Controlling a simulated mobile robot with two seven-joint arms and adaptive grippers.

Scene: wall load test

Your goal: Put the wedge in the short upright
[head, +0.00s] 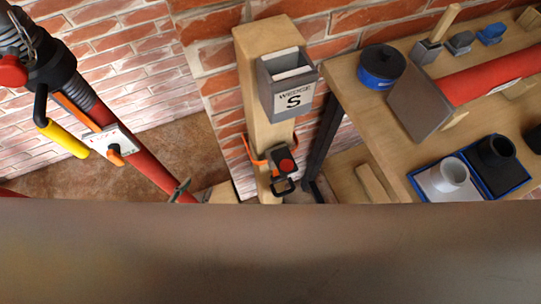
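The wooden upright (252,52) stands left of the table. A grey pocket (266,93) on it is labelled "WEDGE S". Its top opening shows a pale inner face, and I cannot tell if anything lies inside. An orange strap and a dark device with a red button (286,165) are on the upright below the pocket. No piece is clearly recognisable as the wedge. I see no fingertips of my left or right gripper. A large blurred brown surface hides the whole lower part of the view.
The wooden table (350,100) at right holds a blue-and-black round container (380,66), a grey plate (419,103) by a red tube (490,76), several small blocks and blue trays with cups. A red prop (147,171) with a yellow handle (66,140) slants at left. Brick walls stand behind.

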